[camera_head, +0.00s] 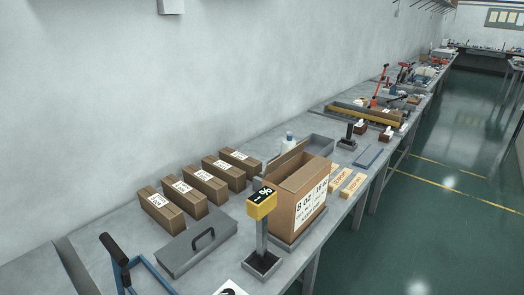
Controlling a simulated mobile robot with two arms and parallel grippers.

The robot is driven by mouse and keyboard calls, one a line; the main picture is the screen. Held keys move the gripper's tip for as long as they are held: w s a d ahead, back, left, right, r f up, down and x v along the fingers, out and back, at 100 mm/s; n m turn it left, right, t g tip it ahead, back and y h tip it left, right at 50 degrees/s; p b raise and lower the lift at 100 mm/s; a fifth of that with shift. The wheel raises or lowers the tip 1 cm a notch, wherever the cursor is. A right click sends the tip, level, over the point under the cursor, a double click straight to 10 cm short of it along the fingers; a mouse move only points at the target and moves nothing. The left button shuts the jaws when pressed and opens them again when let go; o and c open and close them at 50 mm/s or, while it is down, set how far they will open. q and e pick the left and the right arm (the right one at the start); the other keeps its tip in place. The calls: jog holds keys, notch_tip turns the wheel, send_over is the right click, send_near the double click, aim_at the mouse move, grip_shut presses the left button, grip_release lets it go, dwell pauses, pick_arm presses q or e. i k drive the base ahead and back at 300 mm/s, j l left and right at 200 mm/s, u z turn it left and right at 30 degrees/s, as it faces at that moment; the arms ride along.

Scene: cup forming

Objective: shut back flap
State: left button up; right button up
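An open cardboard box (310,205) with a white printed label stands near the front edge of the bench, on a grey base. One flap (287,160) stands raised along the box's left, wall-side edge. The inside of the box looks dark, and its contents are hidden. I cannot make out the other flaps clearly. Neither of my grippers shows in the head view, and nothing is seen touching the box.
A yellow display (261,203) on a post stands close in front of the box. Several closed, labelled cartons (205,184) line the wall side. A grey case (197,244) with a black handle lies nearer. Wooden blocks (352,185) lie right of the box.

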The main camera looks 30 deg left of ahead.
aim_at(287, 156)
jog(key=i+l+u, duration=0.1)
jog(key=u, duration=0.4)
jog(key=i+l+u, duration=0.1)
jog(key=u, duration=0.4)
jog(key=l+u, duration=0.3)
jog(key=u, duration=0.15)
jog(key=i+l+u, duration=0.1)
jog(key=l+u, duration=0.15)
jog(key=u, duration=0.25)
